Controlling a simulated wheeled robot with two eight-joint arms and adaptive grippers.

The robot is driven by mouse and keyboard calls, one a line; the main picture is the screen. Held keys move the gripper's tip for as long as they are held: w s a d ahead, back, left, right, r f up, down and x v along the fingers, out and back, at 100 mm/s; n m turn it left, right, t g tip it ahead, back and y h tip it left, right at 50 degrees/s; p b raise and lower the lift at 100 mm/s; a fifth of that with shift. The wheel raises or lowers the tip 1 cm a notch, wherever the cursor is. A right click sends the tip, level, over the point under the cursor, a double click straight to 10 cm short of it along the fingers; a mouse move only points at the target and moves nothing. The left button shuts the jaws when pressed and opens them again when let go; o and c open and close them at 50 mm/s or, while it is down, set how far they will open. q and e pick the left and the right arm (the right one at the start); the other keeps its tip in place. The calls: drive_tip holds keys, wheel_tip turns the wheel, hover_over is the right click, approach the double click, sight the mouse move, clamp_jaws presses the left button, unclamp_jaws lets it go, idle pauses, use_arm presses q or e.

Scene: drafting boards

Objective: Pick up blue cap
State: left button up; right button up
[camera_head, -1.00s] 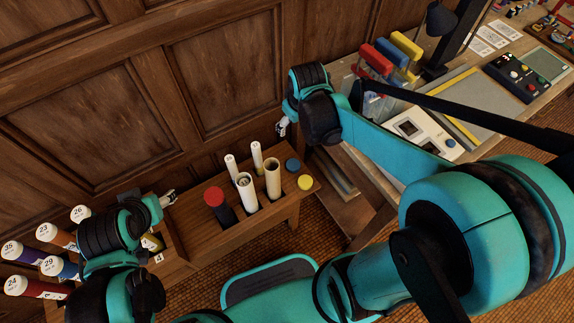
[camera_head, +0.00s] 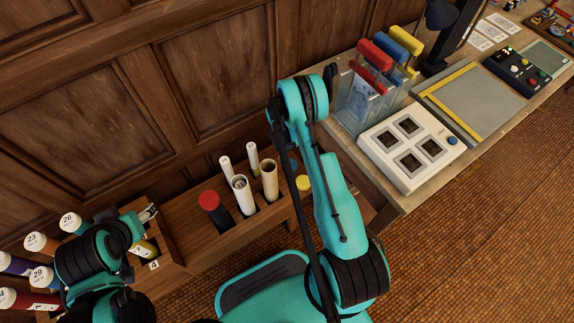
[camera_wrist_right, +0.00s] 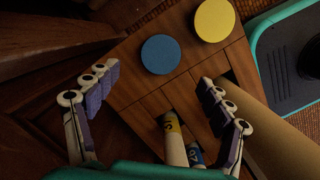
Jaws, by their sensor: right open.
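The blue cap (camera_wrist_right: 160,54) is a round disc on the wooden rack (camera_wrist_right: 132,84) in the right wrist view. My right gripper (camera_wrist_right: 153,80) is open and empty, its two fingers spread to the left and right below the cap in that picture. The cap is apart from both fingers. In the head view my right arm hides most of the cap and the right gripper's fingers. My left gripper (camera_head: 148,212) is at the left end of the rack; its jaw state is unclear.
A yellow cap (camera_wrist_right: 214,19) lies beside the blue one. Numbered tubes (camera_head: 37,243) are at the left. A desk (camera_head: 405,203) with a white device (camera_head: 408,147) stands right of my right arm.

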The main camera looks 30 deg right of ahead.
sight(290, 164)
drive_tip(key=f, duration=0.1)
drive_tip(key=f+b, duration=0.1)
drive_tip(key=f, duration=0.1)
drive_tip(key=shift+s+d, duration=0.15)
drive_tip(key=shift+s, duration=0.05)
drive_tip(key=f+b, duration=0.1)
drive_tip(key=f, duration=0.2)
drive_tip(key=f+b, duration=0.1)
drive_tip(key=shift+s+d+f+b, duration=0.2)
drive_tip(key=shift+s+d+b, duration=0.05)
drive_tip(key=shift+b, duration=0.05)
drive_tip(key=shift+f, duration=0.4)
drive_tip(key=shift+r, duration=0.1)
drive_tip(key=shift+c, duration=0.6)
drive_tip(key=c, duration=0.7)
